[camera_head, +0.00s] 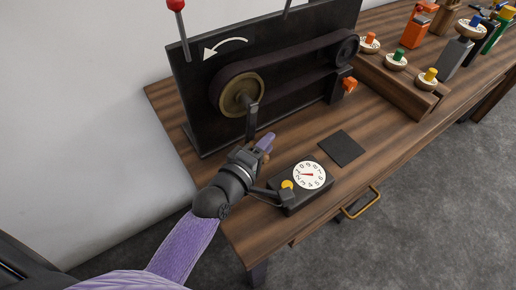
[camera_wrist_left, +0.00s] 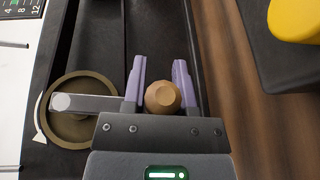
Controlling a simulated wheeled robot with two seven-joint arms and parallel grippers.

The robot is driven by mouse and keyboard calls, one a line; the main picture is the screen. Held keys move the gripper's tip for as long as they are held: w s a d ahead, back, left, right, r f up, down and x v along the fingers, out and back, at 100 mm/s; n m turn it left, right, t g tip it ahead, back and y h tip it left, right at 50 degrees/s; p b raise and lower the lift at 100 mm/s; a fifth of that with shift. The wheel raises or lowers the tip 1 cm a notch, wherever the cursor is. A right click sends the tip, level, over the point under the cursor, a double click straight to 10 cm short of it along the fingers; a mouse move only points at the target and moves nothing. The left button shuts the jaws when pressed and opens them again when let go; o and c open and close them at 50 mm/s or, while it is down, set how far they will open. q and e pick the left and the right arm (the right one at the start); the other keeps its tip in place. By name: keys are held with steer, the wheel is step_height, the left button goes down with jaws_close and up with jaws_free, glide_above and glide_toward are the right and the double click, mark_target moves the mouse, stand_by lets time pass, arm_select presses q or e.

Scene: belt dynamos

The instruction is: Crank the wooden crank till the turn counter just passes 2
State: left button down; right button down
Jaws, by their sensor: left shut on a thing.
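The wooden crank knob (camera_wrist_left: 163,98) sits between the two purple fingers of my left gripper (camera_wrist_left: 160,85) in the left wrist view. A grey crank arm (camera_wrist_left: 90,103) joins it to the brass wheel (camera_wrist_left: 62,125). In the head view the left gripper (camera_head: 265,143) is at the crank below the brass wheel (camera_head: 238,94), partly hiding the knob. The turn counter (camera_head: 309,175) is a white round dial on a black box, its red needle pointing left; its numbers are too small to read surely. My right gripper is not in view.
A dark belt (camera_head: 290,62) runs from the brass wheel to a small pulley (camera_head: 346,48) on a black panel with a white curved arrow (camera_head: 225,46). A yellow button (camera_head: 287,184) is on the counter box. A dark square pad (camera_head: 342,148) lies beside it. Several coloured pieces stand at right.

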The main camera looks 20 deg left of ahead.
arm_select(q)
steer(key=w+t+b, duration=0.1)
steer(key=w+d+r+n+t+b, duration=0.1)
steer(key=t+b, duration=0.1)
steer(key=shift+w+d+r+h, duration=0.1)
steer(key=shift+d+r+h, duration=0.1)
steer(key=shift+h, duration=0.2)
steer(key=shift+r, duration=0.1)
steer(key=c, duration=0.7)
jaws_free()
steer(key=shift+o, duration=1.5)
steer(key=v, duration=1)
